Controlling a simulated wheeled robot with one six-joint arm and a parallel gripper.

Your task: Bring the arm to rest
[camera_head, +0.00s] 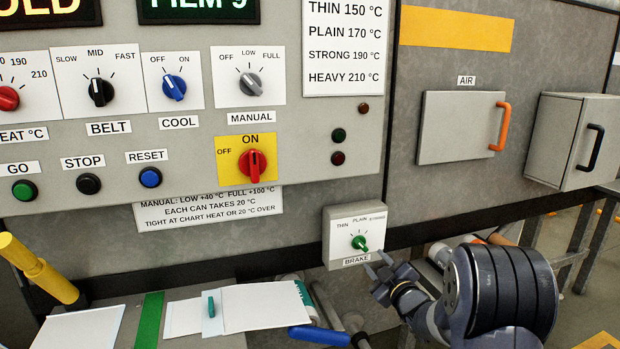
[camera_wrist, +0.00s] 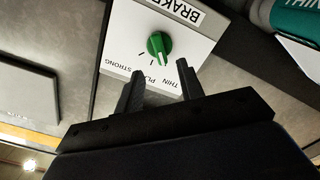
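My gripper (camera_head: 377,271) is in front of the brake box (camera_head: 338,259), just below and to the right of its green knob (camera_head: 360,242). In the wrist view my gripper (camera_wrist: 159,88) has its two fingers apart with nothing between them. The green brake knob (camera_wrist: 159,45) shows just beyond the fingertips, and I see a gap around it. The brake dial carries the words THIN, PLAIN and a third word that reads STRONG in the wrist view. My arm (camera_head: 490,290) reaches in from the lower right.
A control panel (camera_head: 180,120) with several knobs and buttons fills the upper left. A closed AIR door (camera_head: 455,130) has an orange handle. A box with a black handle (camera_head: 565,143) juts out at right. White sheets (camera_head: 255,308), a blue handle (camera_head: 318,336) and a yellow bar (camera_head: 45,272) lie below.

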